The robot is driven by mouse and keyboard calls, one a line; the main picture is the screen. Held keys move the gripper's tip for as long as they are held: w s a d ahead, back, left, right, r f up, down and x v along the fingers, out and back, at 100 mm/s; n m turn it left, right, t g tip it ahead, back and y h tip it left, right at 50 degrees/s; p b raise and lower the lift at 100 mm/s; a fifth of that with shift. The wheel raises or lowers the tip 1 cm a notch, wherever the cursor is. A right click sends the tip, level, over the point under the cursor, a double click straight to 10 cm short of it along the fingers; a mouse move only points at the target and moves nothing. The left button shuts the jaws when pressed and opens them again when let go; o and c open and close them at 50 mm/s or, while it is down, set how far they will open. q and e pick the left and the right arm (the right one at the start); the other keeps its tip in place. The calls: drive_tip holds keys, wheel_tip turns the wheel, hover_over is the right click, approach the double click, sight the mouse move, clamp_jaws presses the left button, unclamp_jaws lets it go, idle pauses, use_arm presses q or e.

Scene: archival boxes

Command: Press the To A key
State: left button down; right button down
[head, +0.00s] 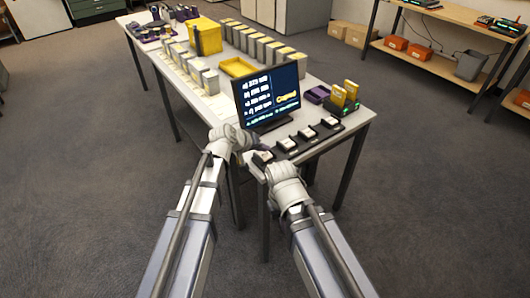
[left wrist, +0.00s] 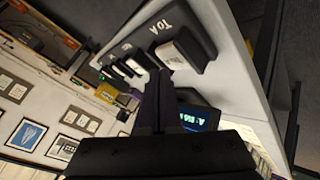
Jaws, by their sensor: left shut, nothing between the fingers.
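The To A key (left wrist: 181,50) is a pale cap on a dark block, with "To A" lettered beside it in the left wrist view. In the head view the nearest key of the row (head: 263,157) appears to be this one. My left gripper (left wrist: 166,76) is shut and empty, its tips close to the cap's edge; I cannot tell whether they touch. In the head view my left gripper (head: 252,144) is over the table's near edge by this key. My right arm's wrist is in front of the near edge; its fingers are hidden.
More keys (head: 307,133) run in a row to the right. A monitor (head: 267,97) stands just behind them. Yellow-topped boxes on a lit dock (head: 345,100) and a yellow tray (head: 237,67) are on the same table (head: 207,103). Grey boxes line its far part.

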sight(263, 157)
use_arm(q)
drive_tip(key=shift+r, duration=0.1)
wheel_tip(263, 157, up, 5)
drive_tip(key=p, duration=0.5)
idle(0.4)
idle(0.5)
drive_tip(key=s+a+f+m+g+y+p, duration=0.1)
drive_tip(key=s+g+y, duration=0.1)
drive_tip(key=s, duration=0.6)
drive_tip(key=s+a+f+m+g+y+p, duration=0.1)
drive_tip(key=s+a+m+g+y, duration=0.1)
drive_tip(key=s, duration=0.7)
drive_tip(key=s+a+f+m+g+y+p, duration=0.1)
drive_tip(key=s+a+g+y, duration=0.1)
drive_tip(key=s, duration=0.6)
drive_tip(key=shift+s+a+g+y+p, duration=0.25)
drive_tip(key=shift+s+g+y+p, duration=0.1)
drive_tip(key=shift+g+y, duration=0.35)
